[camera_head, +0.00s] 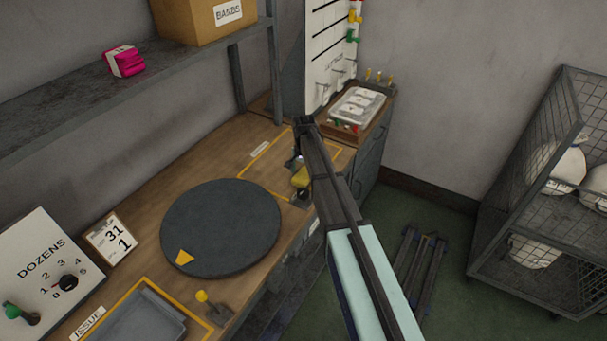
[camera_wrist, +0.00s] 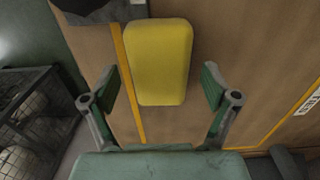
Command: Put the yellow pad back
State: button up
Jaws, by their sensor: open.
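The yellow pad (camera_wrist: 157,62) is a rounded block on the wooden bench top in the wrist view, beside a yellow painted line. My gripper (camera_wrist: 160,90) is open, with one green finger on each side of the pad's near end and gaps between. In the head view, a yellow patch (camera_head: 300,177) that looks like the pad shows at the bench's front edge, partly covered by my arm. My gripper (camera_head: 298,162) is mostly hidden there. I cannot tell its height above the bench.
A dark round turntable (camera_head: 221,227) with a yellow triangle lies left of my arm. A clear box (camera_head: 357,106) stands behind at the bench end. A yellow-knobbed lever (camera_head: 202,297) stands at the front. A wire cage (camera_head: 545,180) with white bags is at right.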

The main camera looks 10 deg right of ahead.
aim_at(304, 174)
notch_tip(304, 174, up, 12)
jog(key=b, duration=0.3)
jog(key=shift+b, duration=0.4)
